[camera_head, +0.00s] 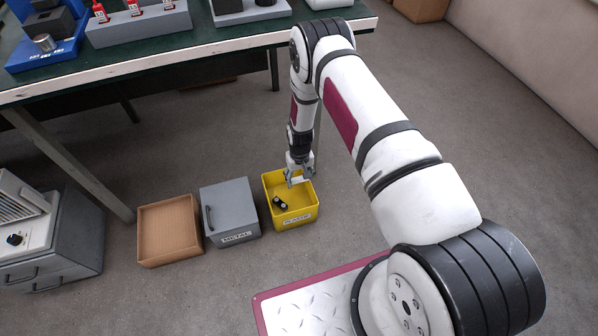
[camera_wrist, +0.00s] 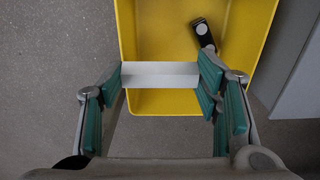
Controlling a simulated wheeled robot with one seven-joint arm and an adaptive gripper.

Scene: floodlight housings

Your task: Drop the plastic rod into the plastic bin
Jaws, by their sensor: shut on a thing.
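The plastic bin (camera_head: 293,220) is a yellow open box on the floor beside my base. It fills the upper middle of the wrist view (camera_wrist: 160,101). My gripper (camera_head: 300,178) points down over the bin. In the wrist view my gripper (camera_wrist: 161,88) has its green pads shut on the two ends of a white rod (camera_wrist: 160,74). The rod lies crosswise between the pads, over the near part of the bin. In the head view the rod (camera_head: 297,182) shows as a small white piece. A black part with a light end (camera_wrist: 204,36) lies inside the bin.
A grey lidded box labelled METAL (camera_head: 230,208) stands just left of the yellow bin. Left of it is an open cardboard box (camera_head: 169,230). A workbench (camera_head: 190,58) with trays stands behind. The floor to the right is clear.

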